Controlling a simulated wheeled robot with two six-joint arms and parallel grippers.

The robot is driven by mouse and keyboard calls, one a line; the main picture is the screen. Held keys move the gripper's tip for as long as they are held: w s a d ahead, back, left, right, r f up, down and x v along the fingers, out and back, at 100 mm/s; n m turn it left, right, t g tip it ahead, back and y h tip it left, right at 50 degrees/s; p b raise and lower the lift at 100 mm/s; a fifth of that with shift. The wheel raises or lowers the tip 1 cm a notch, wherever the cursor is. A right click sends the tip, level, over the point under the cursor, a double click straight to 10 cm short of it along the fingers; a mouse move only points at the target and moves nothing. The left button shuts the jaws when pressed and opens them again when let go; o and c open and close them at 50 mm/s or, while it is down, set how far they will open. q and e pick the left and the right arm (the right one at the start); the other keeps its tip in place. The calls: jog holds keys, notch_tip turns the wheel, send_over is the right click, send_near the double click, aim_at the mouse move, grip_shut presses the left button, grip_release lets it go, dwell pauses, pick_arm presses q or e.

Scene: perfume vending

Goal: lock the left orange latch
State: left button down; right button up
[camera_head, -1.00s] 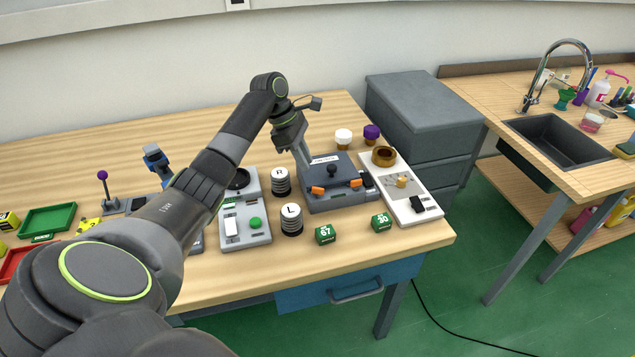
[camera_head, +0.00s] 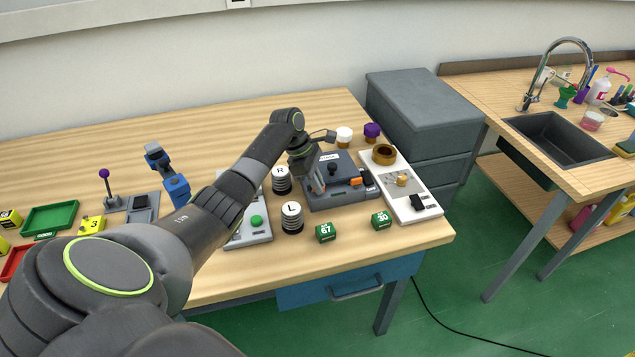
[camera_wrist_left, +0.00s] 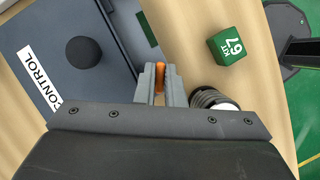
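The grey control box (camera_head: 340,203) stands near the table's right front, with a dark lid and a black knob (camera_head: 332,169). Its right orange latch (camera_head: 356,181) shows on the front. The left orange latch (camera_wrist_left: 159,77) is mostly hidden by my gripper in the head view. In the left wrist view it shows as a narrow orange strip filling the small gap between my fingers. My left gripper (camera_wrist_left: 160,80) looks shut on it; it also shows at the box's left front in the head view (camera_head: 319,188). My right gripper is not in view.
The R cylinder (camera_head: 281,180) and L cylinder (camera_head: 292,218) stand close left of the box. Green cubes marked 67 (camera_head: 325,232) and 30 (camera_head: 381,219) lie in front. A white panel device (camera_head: 415,205) is close on the right.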

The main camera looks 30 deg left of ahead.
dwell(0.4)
pick_arm(q)
jog(key=shift+r+m+g+p, duration=0.15)
jog(key=shift+m+g+p, duration=0.35)
jog(key=shift+m, duration=0.5)
jog(key=m, duration=0.2)
jog(key=shift+w+m+g, duration=0.1)
jog(key=shift+m+g, duration=0.2)
jog(key=shift+g, duration=0.1)
jog(key=m, duration=0.1)
jog(key=m+g+b, duration=0.1)
jog(key=m, duration=0.1)
jog(key=shift+w+f+m+b, duration=0.1)
jog(key=shift+f+m+b, duration=0.1)
jog(key=shift+m+b, duration=0.1)
jog(key=shift+m+g+y+b, duration=0.4)
jog(key=shift+m+g+b, duration=0.45)
jog(key=shift+m, duration=0.95)
jog(key=shift+r, duration=0.1)
jog(key=c, duration=1.8)
grip_release()
jog(key=shift+r, duration=0.1)
